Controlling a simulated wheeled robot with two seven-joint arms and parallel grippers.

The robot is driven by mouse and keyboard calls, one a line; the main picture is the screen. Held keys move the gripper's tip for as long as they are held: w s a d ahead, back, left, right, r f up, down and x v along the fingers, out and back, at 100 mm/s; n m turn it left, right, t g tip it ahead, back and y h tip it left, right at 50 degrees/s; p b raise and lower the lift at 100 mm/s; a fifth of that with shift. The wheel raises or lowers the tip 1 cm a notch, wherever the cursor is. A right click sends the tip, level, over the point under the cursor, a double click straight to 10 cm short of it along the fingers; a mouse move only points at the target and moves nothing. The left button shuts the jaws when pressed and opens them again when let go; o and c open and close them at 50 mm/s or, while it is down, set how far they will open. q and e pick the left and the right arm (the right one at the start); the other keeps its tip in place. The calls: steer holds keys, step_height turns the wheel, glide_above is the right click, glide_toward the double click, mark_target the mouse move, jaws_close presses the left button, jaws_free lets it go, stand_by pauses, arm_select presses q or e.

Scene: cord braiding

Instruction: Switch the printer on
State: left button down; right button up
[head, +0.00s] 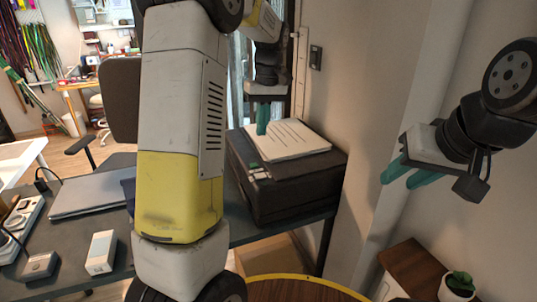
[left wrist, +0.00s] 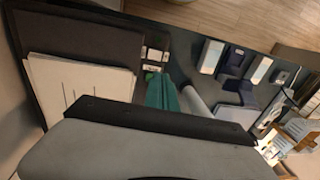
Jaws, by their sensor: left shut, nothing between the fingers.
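The black printer (head: 290,190) stands on a dark desk, with white sheets (head: 290,139) printed with lines on top. A small panel with pale and green buttons (head: 257,171) sits on its front left part. In the left wrist view the printer (left wrist: 85,45) lies at the left, and the panel (left wrist: 154,54) shows just beyond the fingers. My left gripper (head: 262,130) has teal fingers, shut and empty, over the back left of the printer; it also shows in the left wrist view (left wrist: 160,90). I cannot tell whether it touches. My right gripper (head: 408,178) is open and empty, right of the printer.
A closed laptop (head: 88,195), a white box (head: 101,252), a grey device (head: 39,266) and a power strip (head: 22,214) lie on the desk at left. A wall stands right of the printer. A potted plant (head: 460,282) sits at lower right.

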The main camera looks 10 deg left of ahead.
mark_target(257, 176)
arm_select(q)
steer(key=f, duration=0.4)
steer(key=a+f, duration=0.1)
steer(key=f, duration=0.4)
steer(key=s+f, duration=0.1)
steer(key=f, duration=0.4)
steer(key=shift+a, duration=0.2)
steer(key=shift+s+a+f, duration=0.1)
steer(key=shift+f, duration=0.2)
